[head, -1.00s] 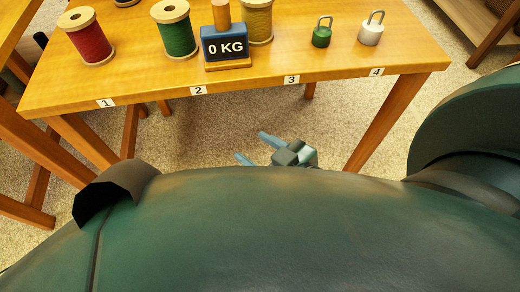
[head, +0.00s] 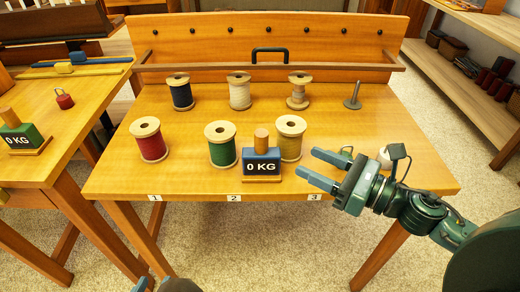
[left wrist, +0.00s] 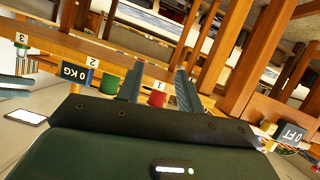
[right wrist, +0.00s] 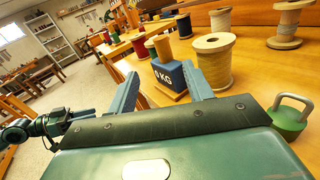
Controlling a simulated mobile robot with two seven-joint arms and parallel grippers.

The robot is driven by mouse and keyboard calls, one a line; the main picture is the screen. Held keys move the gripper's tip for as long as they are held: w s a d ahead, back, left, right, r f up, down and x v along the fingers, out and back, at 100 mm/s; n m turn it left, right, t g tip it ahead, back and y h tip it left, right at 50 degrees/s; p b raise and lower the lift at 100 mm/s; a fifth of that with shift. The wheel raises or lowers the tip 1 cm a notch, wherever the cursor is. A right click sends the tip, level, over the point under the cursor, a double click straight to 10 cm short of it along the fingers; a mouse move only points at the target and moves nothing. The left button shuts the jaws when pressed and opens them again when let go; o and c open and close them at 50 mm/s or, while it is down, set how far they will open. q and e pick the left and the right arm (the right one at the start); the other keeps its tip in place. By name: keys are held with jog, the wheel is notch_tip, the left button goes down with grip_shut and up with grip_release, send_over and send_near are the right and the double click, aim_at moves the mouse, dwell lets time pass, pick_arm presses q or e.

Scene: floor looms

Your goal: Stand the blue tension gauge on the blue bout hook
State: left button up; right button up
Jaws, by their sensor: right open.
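The blue tension gauge (head: 261,165) stands upright near the front edge of the middle table. It is a blue block marked 0 KG with a wooden knob and base. My right gripper (head: 320,168) is open and empty, just right of the gauge, its fingers pointing towards it. In the right wrist view the gauge (right wrist: 170,75) shows beyond and between the open fingers (right wrist: 160,88). My left gripper (left wrist: 158,85) is open and empty, low in front of the table; the gauge (left wrist: 76,75) shows to its left. I cannot make out a blue bout hook for certain.
Red (head: 150,140), green (head: 221,145) and tan (head: 290,138) spools stand around the gauge. Several spools and a grey peg (head: 352,96) stand behind. A green padlock-shaped weight (right wrist: 289,116) is near my right gripper. A left table holds a green gauge (head: 22,135).

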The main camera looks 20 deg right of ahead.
aim_at(267, 140)
jog(key=shift+n, duration=0.5)
jog(key=x, duration=0.2)
jog(key=p+x, duration=0.1)
jog(key=x, duration=0.1)
jog(key=p+x, duration=0.1)
jog(key=x, duration=0.1)
jog(key=shift+w+a+r, duration=0.15)
jog(key=shift+w+r, duration=0.15)
jog(key=shift+w+a+f, duration=0.1)
jog(key=shift+w+a, duration=0.35)
jog(key=p+x, duration=0.2)
jog(key=x, duration=0.2)
jog(key=shift+w, duration=0.4)
jog(key=shift+w+a, duration=0.2)
jog(key=shift+a, duration=0.1)
jog(key=shift+f, duration=0.1)
grip_shut()
